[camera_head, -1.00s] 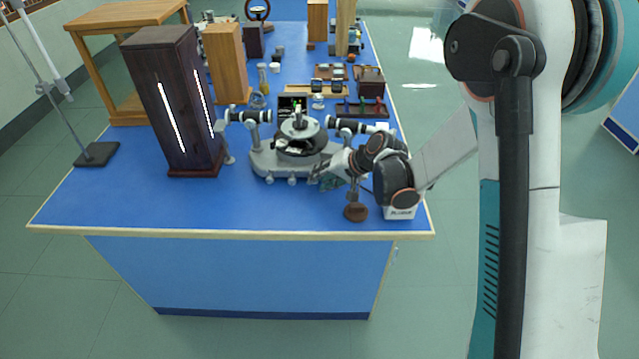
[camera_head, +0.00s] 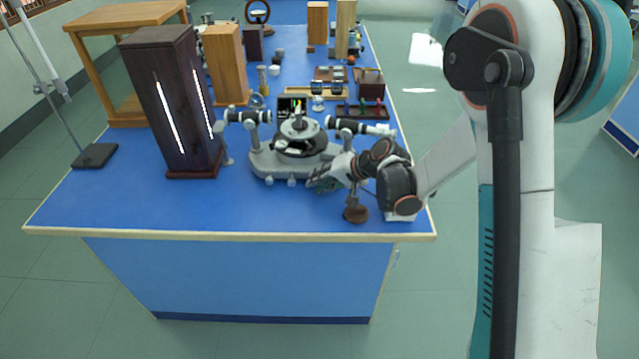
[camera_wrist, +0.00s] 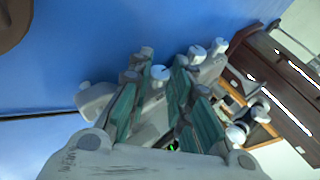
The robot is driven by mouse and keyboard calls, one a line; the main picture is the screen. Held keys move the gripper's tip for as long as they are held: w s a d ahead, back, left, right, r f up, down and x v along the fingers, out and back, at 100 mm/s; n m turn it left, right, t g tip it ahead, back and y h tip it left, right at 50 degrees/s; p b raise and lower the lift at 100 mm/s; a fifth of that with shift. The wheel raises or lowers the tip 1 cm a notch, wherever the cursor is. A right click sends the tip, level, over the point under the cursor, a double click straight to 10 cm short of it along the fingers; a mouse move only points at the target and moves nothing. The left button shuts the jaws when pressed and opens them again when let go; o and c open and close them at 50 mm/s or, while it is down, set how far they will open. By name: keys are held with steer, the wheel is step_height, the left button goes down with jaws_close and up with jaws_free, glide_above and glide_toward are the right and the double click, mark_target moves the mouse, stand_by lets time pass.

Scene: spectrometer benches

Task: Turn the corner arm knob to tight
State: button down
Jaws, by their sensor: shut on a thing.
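The grey spectrometer (camera_head: 300,150) stands on the blue bench, with a round table on top and a black tube on each side. Small pale knobs (camera_head: 291,182) show along its front edge. My gripper (camera_head: 322,180) is low at its front right corner. In the wrist view, the green-padded fingers of my gripper (camera_wrist: 160,78) point at the grey base and are shut on a small pale knob (camera_wrist: 159,73) that shows between the tips. Other pale knobs (camera_wrist: 197,53) are beside it. The fingers hide part of the base, and the knob's turn angle cannot be told.
A dark wooden lamp housing (camera_head: 175,105) with bright slits stands left of the spectrometer. A brown round foot (camera_head: 355,214) is near my wrist at the front. The front left bench top is clear.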

stand_by(0.3)
steer(key=c, duration=1.7)
jaws_free()
steer(key=v, duration=1.2)
steer(key=shift+d+f, duration=0.1)
steer(key=shift+d, duration=0.05)
